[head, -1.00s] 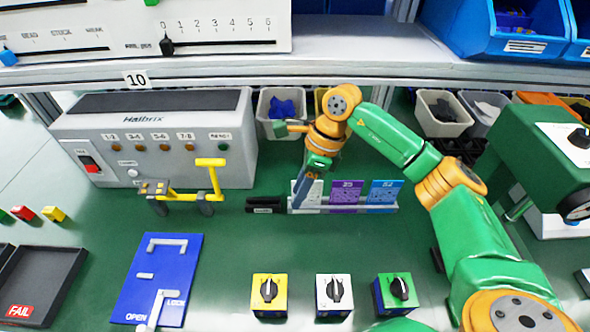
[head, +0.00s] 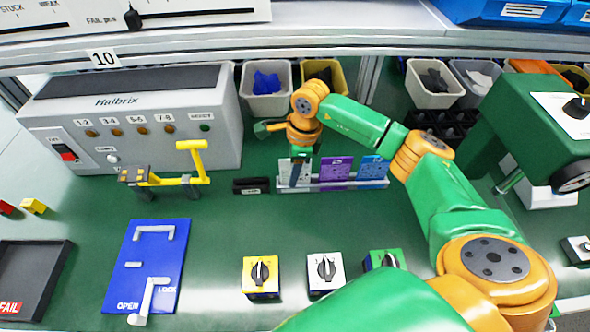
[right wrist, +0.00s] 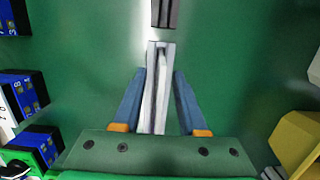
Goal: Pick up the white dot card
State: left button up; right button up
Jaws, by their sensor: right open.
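The white dot card (head: 285,168) stands upright at the left end of a grey card rack (head: 335,184), partly hidden by my right gripper. My right gripper (head: 296,180) points down at that card in the head view. In the right wrist view its two blue fingers (right wrist: 160,75) are open, one on each side of the rack and a pale upright edge (right wrist: 148,105), probably the card's. I cannot tell whether the fingers touch it. A purple card (head: 336,172) and a blue card (head: 373,170) stand to the right in the rack. My left gripper is out of view.
A small black block (head: 251,185) lies just left of the rack. Yellow (head: 261,277), white (head: 325,273) and green (head: 385,260) rotary switches stand in front. A yellow-handled clamp (head: 180,170) and grey Halbrix box (head: 130,118) stand left. Bins line the back.

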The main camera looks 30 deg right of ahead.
grip_shut()
